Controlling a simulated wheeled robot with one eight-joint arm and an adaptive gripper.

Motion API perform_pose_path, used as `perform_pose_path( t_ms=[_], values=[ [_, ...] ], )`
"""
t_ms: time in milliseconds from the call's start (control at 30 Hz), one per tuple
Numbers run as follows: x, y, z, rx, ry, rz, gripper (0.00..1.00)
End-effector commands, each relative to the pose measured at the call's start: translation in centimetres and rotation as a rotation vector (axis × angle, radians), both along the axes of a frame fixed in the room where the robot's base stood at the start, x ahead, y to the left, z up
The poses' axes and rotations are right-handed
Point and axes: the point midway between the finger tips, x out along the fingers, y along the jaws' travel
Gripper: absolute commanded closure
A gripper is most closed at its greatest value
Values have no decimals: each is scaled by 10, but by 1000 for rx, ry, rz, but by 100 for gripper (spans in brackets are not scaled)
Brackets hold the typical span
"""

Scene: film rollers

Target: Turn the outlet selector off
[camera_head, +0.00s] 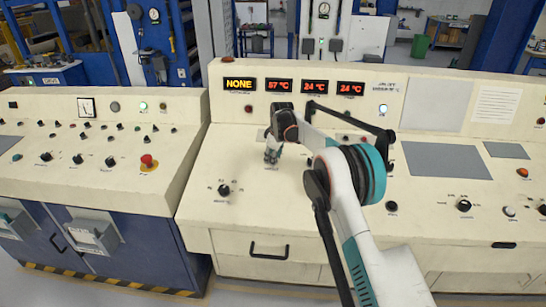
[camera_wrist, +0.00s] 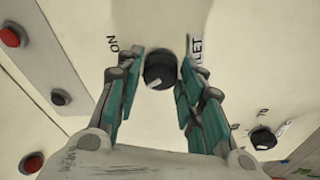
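The outlet selector (camera_wrist: 161,66) is a round black knob with a white mark on its lower edge, seen in the wrist view. The word ON is printed to its left, and a label partly hidden by a finger, ending in LET, is to its right. My gripper (camera_wrist: 162,58) is open, its teal-padded fingers on either side of the knob with narrow gaps. I cannot tell whether a pad touches it. In the head view my gripper (camera_head: 272,157) points down at the sloped panel and hides the knob.
A second black knob (camera_wrist: 262,138) is at lower right in the wrist view, with red buttons (camera_wrist: 10,37) at left. In the head view, a display reading NONE (camera_head: 239,84) and red temperature displays (camera_head: 279,85) sit on the upright panel. Another knob (camera_head: 224,189) is left of my gripper.

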Motion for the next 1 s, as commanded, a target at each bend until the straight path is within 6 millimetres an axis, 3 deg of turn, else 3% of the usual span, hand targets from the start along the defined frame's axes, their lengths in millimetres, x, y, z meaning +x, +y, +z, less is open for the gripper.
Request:
perform_pose_path(
  t_ms=[467,667,1000],
  values=[
    [-1,-1,5,0,0,-1,49],
    [-10,-5,32,0,0,-1,49],
    [-28,-14,93,0,0,-1,49]
  ],
)
